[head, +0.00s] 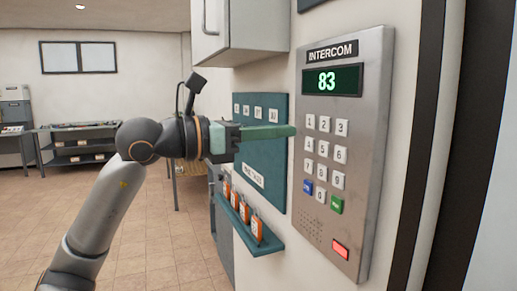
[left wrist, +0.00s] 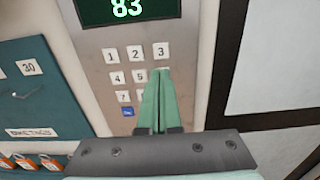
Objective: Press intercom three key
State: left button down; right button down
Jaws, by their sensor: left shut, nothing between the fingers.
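The intercom (head: 375,90) is a grey metal panel on the wall, its display (head: 332,80) reading 83 in green. Its three key (head: 342,127) is a white square at the right of the top key row. The three key also shows in the left wrist view (left wrist: 161,50). My left gripper (head: 293,131) is shut and empty, its green fingers pointing at the panel. In the head view its tips end just left of the panel's edge. In the left wrist view the tips (left wrist: 162,72) appear just below the three key and cover the six key. Contact with the panel cannot be told.
A teal board (head: 262,160) with labelled hooks hangs left of the intercom. A teal shelf (head: 262,247) with orange tags is below it. A white cabinet (head: 240,35) hangs above. A dark frame (head: 425,150) stands right of the intercom.

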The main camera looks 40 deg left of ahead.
pick_arm(q)
jog(key=b+v, duration=0.1)
jog(key=v, duration=0.2)
jog(key=shift+s, duration=0.1)
pick_arm(e)
jog(key=shift+s+d+f, duration=0.2)
jog(key=shift+s+f, duration=0.1)
jog(key=shift+f, duration=0.2)
jog(key=shift+s+d+f, duration=0.15)
jog(key=shift+s+f, duration=0.1)
jog(key=shift+f, duration=0.2)
jog(key=shift+w+r, duration=0.1)
jog(key=shift+w, duration=0.1)
